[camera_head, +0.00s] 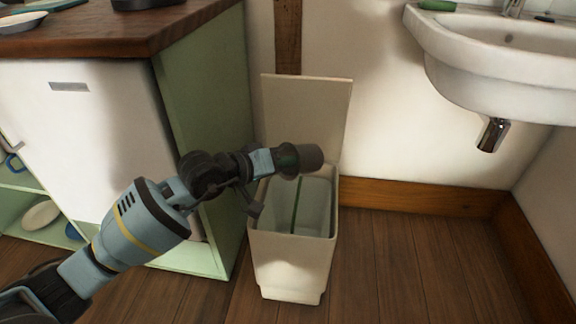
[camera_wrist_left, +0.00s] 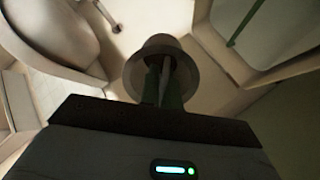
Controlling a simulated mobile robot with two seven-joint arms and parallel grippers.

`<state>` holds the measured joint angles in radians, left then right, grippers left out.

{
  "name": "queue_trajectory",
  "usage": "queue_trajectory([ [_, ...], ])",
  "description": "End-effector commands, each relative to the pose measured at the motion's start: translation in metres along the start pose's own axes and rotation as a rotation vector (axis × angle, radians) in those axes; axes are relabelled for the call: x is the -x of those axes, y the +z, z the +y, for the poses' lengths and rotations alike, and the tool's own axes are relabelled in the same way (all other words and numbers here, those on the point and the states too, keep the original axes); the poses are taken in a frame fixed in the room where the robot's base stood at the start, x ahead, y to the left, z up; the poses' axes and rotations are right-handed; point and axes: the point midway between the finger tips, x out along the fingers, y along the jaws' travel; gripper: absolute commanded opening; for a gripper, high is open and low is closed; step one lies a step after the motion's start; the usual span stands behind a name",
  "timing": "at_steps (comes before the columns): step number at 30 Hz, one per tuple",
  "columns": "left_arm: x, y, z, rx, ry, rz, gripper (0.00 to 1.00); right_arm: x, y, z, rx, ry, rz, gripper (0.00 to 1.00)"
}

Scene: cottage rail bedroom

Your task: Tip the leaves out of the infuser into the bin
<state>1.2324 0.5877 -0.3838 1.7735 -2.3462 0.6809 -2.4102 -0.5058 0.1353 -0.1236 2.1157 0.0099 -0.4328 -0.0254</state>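The infuser (camera_head: 308,157) is a small dark grey-brown cup, lying on its side above the bin's opening. My left gripper (camera_head: 285,159) is shut on it, with the arm coming in from the left. In the left wrist view the infuser (camera_wrist_left: 142,68) shows as a wide-rimmed cup ahead of the green fingers (camera_wrist_left: 165,85), with a thin grey piece between them. I cannot see whether leaves are inside. The bin (camera_head: 290,262) is cream, upright on the floor, its lid (camera_head: 305,110) raised at the back. My right gripper is not in view.
A green-sided cabinet (camera_head: 205,100) with a wooden top stands close left of the bin. A white washbasin (camera_head: 480,75) hangs at the upper right, its drain pipe below. A thin green strip (camera_head: 297,205) shows inside the bin. The floor right of the bin is clear.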

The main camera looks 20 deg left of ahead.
Motion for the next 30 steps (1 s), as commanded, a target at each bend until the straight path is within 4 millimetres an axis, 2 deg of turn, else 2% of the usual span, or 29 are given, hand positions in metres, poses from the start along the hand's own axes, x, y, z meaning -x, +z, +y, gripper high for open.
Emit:
queue_trajectory([
  [21, -0.002, 0.007, -0.009, -0.001, 0.156, 0.153, 0.0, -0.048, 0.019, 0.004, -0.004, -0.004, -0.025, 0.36],
  [26, 0.0, 0.005, -0.006, -0.002, 0.194, 0.19, 0.0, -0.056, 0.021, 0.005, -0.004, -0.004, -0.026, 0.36],
  [30, -0.002, 0.008, -0.008, -0.001, 0.249, 0.241, 0.0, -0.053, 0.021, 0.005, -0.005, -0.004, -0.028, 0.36],
])
